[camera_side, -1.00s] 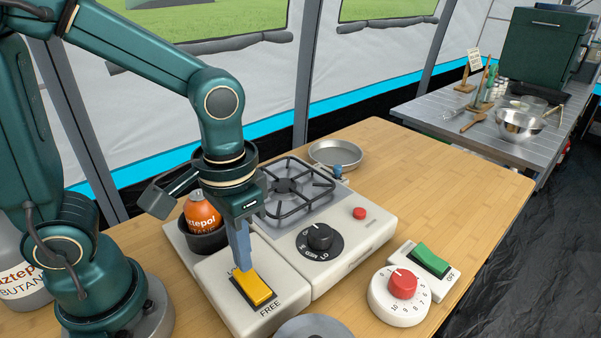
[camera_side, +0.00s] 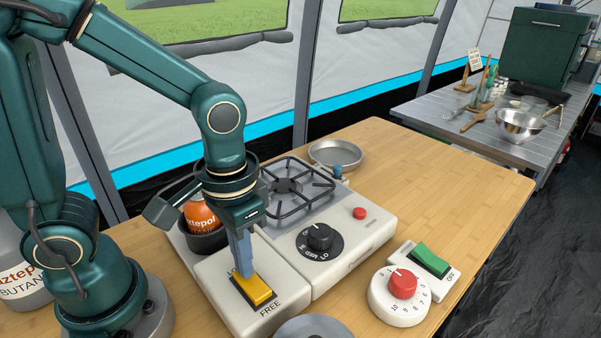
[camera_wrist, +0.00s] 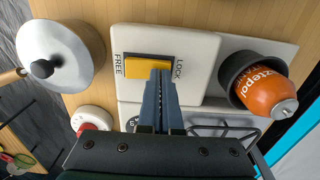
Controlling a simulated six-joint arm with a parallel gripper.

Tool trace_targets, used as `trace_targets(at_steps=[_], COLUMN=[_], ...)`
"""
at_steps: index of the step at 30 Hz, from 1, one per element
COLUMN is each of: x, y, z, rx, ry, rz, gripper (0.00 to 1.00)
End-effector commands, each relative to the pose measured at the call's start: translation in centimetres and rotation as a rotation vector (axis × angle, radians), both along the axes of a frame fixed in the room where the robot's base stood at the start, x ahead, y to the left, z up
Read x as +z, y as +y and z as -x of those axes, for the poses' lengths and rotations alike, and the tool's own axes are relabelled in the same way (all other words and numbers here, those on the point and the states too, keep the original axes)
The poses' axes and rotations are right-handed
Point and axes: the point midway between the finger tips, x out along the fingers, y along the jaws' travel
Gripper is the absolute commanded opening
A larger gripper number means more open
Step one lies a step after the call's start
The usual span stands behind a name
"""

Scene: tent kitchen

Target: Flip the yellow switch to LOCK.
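The yellow switch (camera_side: 255,291) is a rocker in a dark frame on a white panel (camera_side: 219,299). FREE is printed at its near end in the side view. In the wrist view the switch (camera_wrist: 140,66) has FREE at its left end and LOCK at its right end. My gripper (camera_side: 244,274) points down with its two fingers together and nothing between them. In the wrist view the fingertips (camera_wrist: 161,74) overlap the LOCK end of the switch and hide part of it. They appear to touch it or hover just above; I cannot tell which.
An orange gas canister (camera_side: 201,214) stands in a dark holder behind the switch. The stove (camera_side: 345,258) is just right of the panel. A white timer with a red knob (camera_side: 403,284) and a green switch (camera_side: 432,260) sit farther right. A pot lid (camera_wrist: 62,56) lies near the FREE end.

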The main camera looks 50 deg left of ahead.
Motion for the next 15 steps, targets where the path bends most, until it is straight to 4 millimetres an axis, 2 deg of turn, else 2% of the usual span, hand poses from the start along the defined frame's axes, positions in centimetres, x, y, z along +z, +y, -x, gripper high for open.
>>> trace_targets(at_steps=[7, 15], x=[0.0, 1.9], y=[0.0, 0.0], z=[0.0, -0.1], rx=[0.0, 0.0], ry=[0.0, -0.004], rz=[0.0, 0.001], gripper=[0.0, 0.0])
